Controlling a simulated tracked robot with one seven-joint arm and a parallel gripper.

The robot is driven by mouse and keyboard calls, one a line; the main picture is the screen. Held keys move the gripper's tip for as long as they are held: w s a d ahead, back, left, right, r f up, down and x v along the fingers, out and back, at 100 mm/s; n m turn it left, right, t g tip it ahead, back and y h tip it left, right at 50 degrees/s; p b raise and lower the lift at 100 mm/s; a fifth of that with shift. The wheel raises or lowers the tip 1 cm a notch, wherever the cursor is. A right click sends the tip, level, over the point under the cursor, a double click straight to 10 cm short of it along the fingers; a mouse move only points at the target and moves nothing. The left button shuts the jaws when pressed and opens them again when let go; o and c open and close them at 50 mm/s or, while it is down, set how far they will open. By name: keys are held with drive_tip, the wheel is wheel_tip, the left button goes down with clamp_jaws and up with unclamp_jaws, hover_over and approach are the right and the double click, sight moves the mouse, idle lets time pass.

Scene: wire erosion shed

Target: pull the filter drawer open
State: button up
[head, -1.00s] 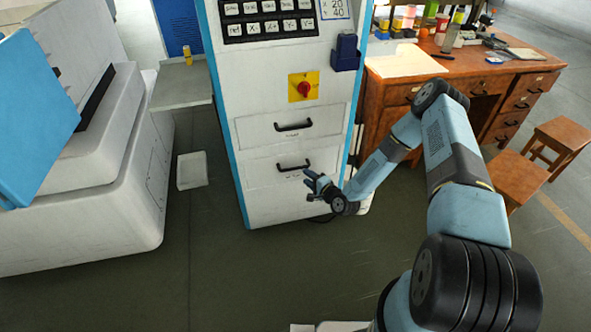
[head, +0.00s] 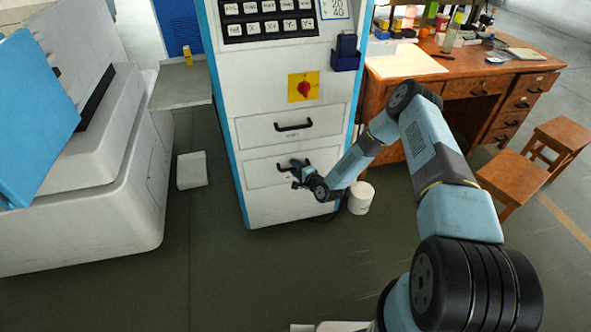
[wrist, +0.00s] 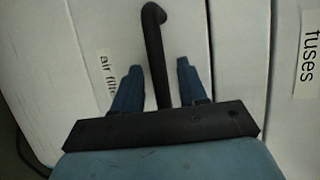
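The filter drawer (head: 264,174) is the lower drawer in the tall white cabinet. Its front looks flush with the cabinet. In the wrist view its label (wrist: 107,72) reads "air filt", the rest hidden behind a finger. Its black bar handle (wrist: 157,60) runs between the two blue fingers of my gripper (wrist: 157,78). The fingers are open, one on each side of the bar, with a gap on both sides. In the head view my gripper (head: 297,168) is in front of the lower drawer and covers most of the handle.
The upper drawer (head: 258,128) is closed and carries its own black handle; the wrist view shows a "fuses" label (wrist: 307,55). A white cylindrical container (head: 361,198) stands on the floor right of the cabinet, near my arm. A white box (head: 192,170) lies left. Floor in front is clear.

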clamp_jaws()
drive_tip(key=shift+s+f, duration=0.1)
drive_tip(key=shift+s, duration=0.05)
idle(0.4)
